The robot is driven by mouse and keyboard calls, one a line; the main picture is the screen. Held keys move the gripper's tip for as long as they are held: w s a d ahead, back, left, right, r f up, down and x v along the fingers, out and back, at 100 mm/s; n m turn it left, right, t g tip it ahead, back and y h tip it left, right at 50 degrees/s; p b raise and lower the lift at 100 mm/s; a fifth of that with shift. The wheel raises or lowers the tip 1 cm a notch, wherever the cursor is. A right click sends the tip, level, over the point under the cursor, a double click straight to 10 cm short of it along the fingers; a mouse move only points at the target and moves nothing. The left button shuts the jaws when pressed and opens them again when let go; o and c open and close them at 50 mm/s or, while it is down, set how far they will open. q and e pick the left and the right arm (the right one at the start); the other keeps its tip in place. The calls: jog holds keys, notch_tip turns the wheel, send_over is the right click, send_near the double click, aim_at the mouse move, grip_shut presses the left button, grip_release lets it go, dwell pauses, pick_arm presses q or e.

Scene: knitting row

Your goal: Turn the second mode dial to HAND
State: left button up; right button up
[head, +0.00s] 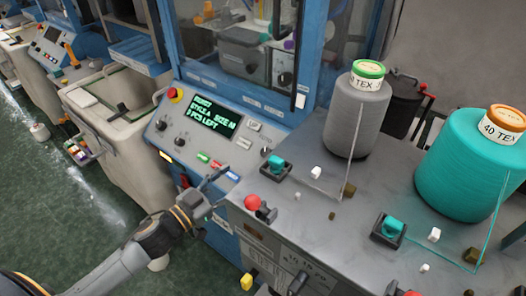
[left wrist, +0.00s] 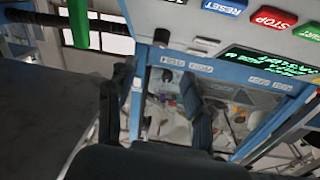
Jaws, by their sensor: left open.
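The near machine's sloped panel (head: 222,150) has two dark knobs, an upper-left knob (head: 161,125) and a lower-right knob (head: 179,142). Their markings and pointers are too small to read, and I cannot tell which is the second mode dial. My left gripper (head: 214,184) is open and empty, in front of the panel's lower edge near the coloured buttons. In the left wrist view its two dark fingers (left wrist: 160,112) stand apart with nothing between them. The panel looks upside down there, with a blue RESET button (left wrist: 224,7) and a red STOP button (left wrist: 271,18). My right gripper is not in view.
A green-lit display (head: 214,115) and a red mushroom button (head: 175,95) are on the panel. Right of it, a grey worktop (head: 300,220) carries a grey cone (head: 358,115), a teal cone (head: 470,165) and a red ball knob (head: 252,202).

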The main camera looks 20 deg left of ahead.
aim_at(264, 154)
pick_arm(q)
jog(key=p+x, duration=0.2)
jog(key=x, duration=0.9)
jog(key=shift+s, duration=0.1)
jog(key=shift+w+d+f+p, duration=0.15)
jog(key=shift+w+d+p, duration=0.15)
jog(key=shift+w, duration=0.15)
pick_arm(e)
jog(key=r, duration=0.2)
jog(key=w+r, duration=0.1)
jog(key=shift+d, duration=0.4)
pick_arm(q)
grip_shut()
